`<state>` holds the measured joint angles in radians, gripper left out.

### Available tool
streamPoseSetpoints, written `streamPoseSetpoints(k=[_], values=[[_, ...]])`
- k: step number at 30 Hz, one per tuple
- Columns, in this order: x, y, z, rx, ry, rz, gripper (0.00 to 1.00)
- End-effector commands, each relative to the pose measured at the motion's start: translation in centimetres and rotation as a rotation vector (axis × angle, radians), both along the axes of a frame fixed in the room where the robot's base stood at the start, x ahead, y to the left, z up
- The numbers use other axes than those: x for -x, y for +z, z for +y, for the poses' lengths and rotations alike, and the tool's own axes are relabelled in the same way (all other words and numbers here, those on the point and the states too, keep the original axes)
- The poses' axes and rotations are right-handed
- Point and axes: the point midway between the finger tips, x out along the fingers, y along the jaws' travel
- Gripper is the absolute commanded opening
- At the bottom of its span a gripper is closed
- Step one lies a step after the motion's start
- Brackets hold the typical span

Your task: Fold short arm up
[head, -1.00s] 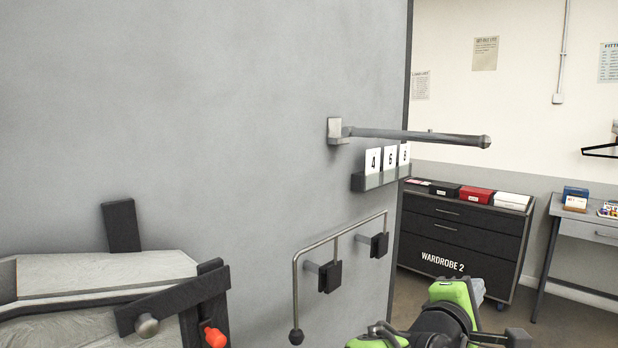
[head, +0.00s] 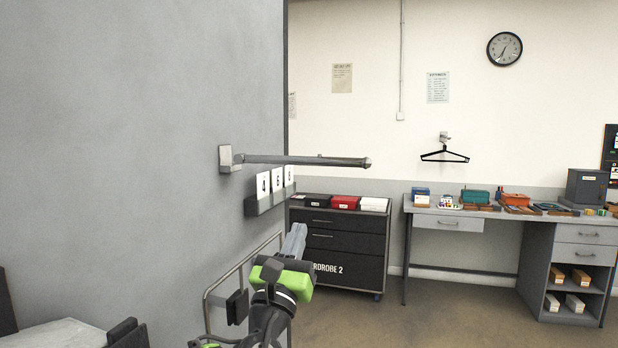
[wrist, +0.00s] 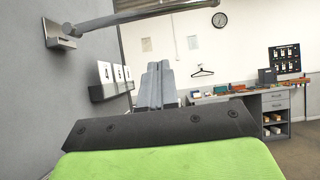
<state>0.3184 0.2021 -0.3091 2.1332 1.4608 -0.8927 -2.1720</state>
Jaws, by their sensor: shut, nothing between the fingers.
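The short arm (head: 305,160) is a grey rod on a wall bracket (head: 229,159). It sticks out roughly level from the grey wall, with a knob at its free end. In the wrist view the rod (wrist: 150,12) crosses the top from its bracket (wrist: 58,36), and its far end is cut off. My gripper (head: 298,230) is below the rod and apart from it in the head view, fingers pointing up. In the wrist view its two grey fingers (wrist: 158,66) are together with nothing between them.
A ledge (head: 268,203) with number cards 4, 6 and a third sits under the rod. A bent metal rail (head: 222,285) is lower on the wall, partly behind my arm. A black drawer cabinet (head: 345,238) and a desk (head: 448,222) stand behind.

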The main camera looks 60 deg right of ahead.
Motion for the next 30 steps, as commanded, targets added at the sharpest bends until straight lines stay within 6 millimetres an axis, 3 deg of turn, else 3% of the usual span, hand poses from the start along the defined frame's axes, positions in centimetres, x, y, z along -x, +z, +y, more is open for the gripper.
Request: streamPoseSetpoints(k=[1,15,21,30], values=[[0.0,1.0,-0.6,-0.001,-0.006,0.001,0.00],[-1.0,6.3,-8.0,-0.001,-0.002,-0.006,0.00],[-1.1,9.0,-8.3,-0.002,0.000,-0.005,0.00],[-1.3,9.2,-8.4,-0.002,0.001,-0.003,0.00]])
